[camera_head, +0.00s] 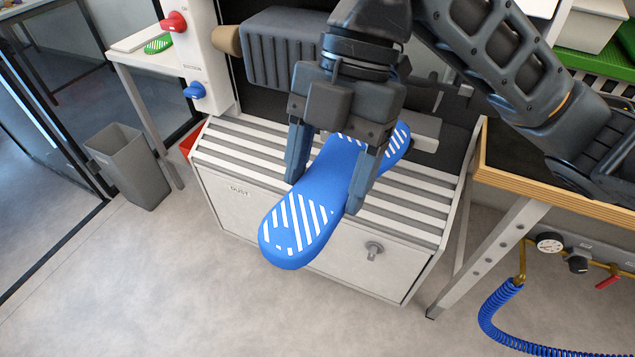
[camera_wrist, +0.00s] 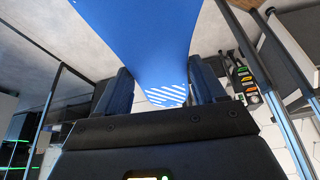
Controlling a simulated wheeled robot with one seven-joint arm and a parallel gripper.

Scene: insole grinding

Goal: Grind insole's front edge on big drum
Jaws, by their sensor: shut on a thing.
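A blue insole (camera_head: 296,219) with white diagonal stripes hangs in front of the grinding machine in the head view. My gripper (camera_head: 325,192) is shut on it, one finger at each side of its middle. One striped end points toward the viewer, the other toward the machine, partly behind the gripper. In the wrist view the insole (camera_wrist: 145,30) rises between the two fingers (camera_wrist: 160,90). The machine's grey motor housing (camera_head: 285,50) is behind my gripper, with a small tan drum (camera_head: 227,40) at its left. A big drum cannot be made out; my arm covers that area.
The slatted dust cabinet (camera_head: 235,150) lies below the insole. Red (camera_head: 173,22) and blue (camera_head: 194,91) knobs are on the white panel at left. A green striped insole (camera_head: 158,45) lies on a side table. A grey bin (camera_head: 128,165) stands left; a wood-edged bench (camera_head: 560,185) is right.

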